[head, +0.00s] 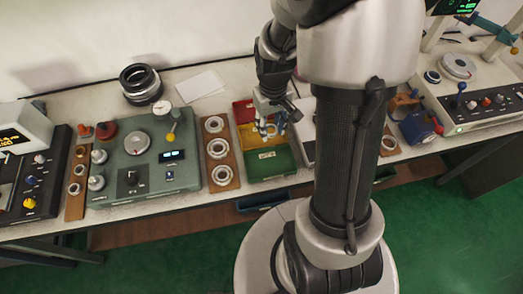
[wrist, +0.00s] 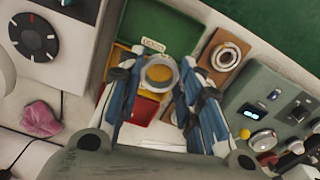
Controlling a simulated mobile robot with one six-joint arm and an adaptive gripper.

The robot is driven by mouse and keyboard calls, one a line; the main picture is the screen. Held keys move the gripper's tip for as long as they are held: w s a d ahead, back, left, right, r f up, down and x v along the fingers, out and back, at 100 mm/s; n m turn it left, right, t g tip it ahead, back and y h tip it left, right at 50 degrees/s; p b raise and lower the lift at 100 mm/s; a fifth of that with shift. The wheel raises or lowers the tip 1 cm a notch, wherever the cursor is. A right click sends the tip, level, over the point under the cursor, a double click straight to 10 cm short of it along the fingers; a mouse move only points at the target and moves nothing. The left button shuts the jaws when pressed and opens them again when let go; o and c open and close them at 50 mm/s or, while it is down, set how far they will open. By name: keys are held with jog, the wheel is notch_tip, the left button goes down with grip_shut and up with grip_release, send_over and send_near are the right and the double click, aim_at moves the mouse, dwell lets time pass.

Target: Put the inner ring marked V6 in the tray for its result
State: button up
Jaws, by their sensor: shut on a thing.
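My gripper (head: 271,122) (wrist: 157,66) is shut on a pale metal ring (wrist: 174,76), holding it between its two blue fingers above the trays. No marking on the ring can be read, so I cannot tell whether it is V6. In the head view three trays stand in a row: red (head: 241,107) at the back, yellow (head: 247,136) in the middle and green (head: 270,165) in front. In the wrist view the green tray (wrist: 165,22) is at the top, and yellow shows through and around the ring. The gripper partly hides the yellow and red trays.
A wooden rack (head: 222,186) with several rings stands left of the trays. Left of it is a green gauge station (head: 145,190) with dials and a display. A dark-edged device (head: 306,155) is close on the right. Papers (head: 200,86) lie behind.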

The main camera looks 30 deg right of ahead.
jog(key=b, duration=0.4)
send_over(270, 164)
notch_tip(270, 164, down, 14)
jog(key=shift+s+a+f, duration=0.1)
jog(key=shift+f+b, duration=1)
jog(key=shift+f, duration=1.7)
jog(key=shift+r, duration=0.1)
jog(key=o, duration=0.6)
jog(key=shift+f, duration=0.25)
jog(key=o, duration=0.5)
jog(key=shift+r, duration=0.1)
jog(key=shift+c, duration=0.2)
